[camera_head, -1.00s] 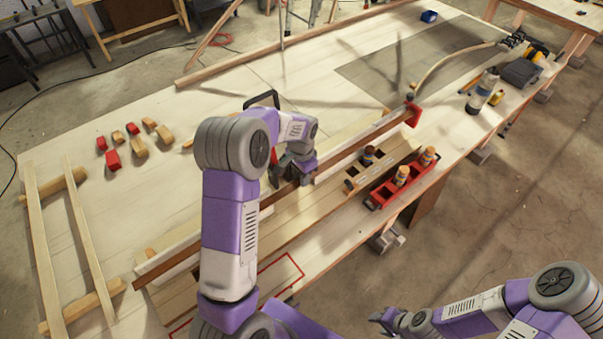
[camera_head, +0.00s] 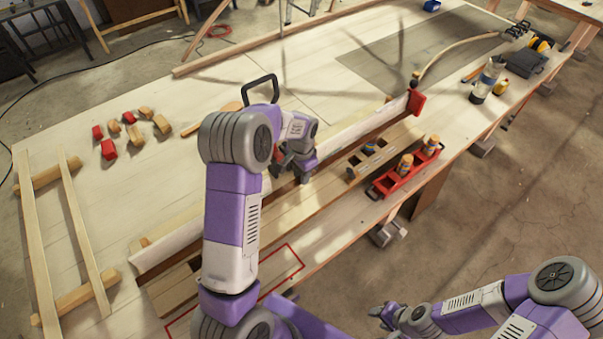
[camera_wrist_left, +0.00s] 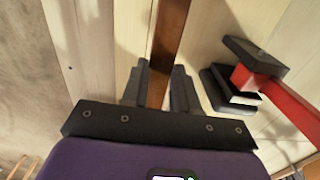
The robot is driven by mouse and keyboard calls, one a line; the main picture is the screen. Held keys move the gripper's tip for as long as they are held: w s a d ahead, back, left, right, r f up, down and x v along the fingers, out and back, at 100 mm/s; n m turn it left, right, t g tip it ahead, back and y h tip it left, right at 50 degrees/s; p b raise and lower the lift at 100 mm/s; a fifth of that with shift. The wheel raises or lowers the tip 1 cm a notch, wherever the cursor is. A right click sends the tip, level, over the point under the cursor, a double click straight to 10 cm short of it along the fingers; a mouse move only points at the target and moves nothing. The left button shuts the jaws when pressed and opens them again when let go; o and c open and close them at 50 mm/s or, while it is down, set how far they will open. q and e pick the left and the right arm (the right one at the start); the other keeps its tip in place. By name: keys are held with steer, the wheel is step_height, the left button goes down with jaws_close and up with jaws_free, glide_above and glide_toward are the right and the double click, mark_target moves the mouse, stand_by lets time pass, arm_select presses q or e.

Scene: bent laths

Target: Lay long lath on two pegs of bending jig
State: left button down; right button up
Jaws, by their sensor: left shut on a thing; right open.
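A long brown lath (camera_head: 372,131) runs diagonally along the front of a pale strip (camera_head: 350,131); a red end piece (camera_head: 417,103) stands at its far right end. My left gripper (camera_head: 298,172) is shut on a brown lath, which shows between its fingers in the left wrist view (camera_wrist_left: 170,42). My arm hides part of the lath's length. A curved pale lath (camera_head: 455,49) lies at the back right with dark clamps (camera_head: 517,29) at its far end. I cannot tell which parts are the jig's pegs. My right gripper (camera_head: 382,313) is open and empty, low at the right, off the table.
A red tray with bottles (camera_head: 388,190) and a wooden block with holes (camera_head: 355,171) stand at the front. Two pale laths (camera_head: 38,255) rest across wooden blocks (camera_head: 77,298) at left. Several red and wooden blocks (camera_head: 108,150) lie behind. A black handle (camera_head: 262,84) rises behind my left arm.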

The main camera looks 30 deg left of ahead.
arm_select(q)
steer(key=shift+f+b, duration=0.4)
steer(key=shift+f, duration=0.1)
steer(key=c, duration=0.6)
jaws_free()
steer(key=shift+r, duration=0.1)
steer(key=shift+r+p, duration=2.15)
steer(key=shift+r, duration=0.8)
step_height(320, 180, up, 7)
steer(key=p, duration=0.4)
steer(key=shift+p, duration=0.4)
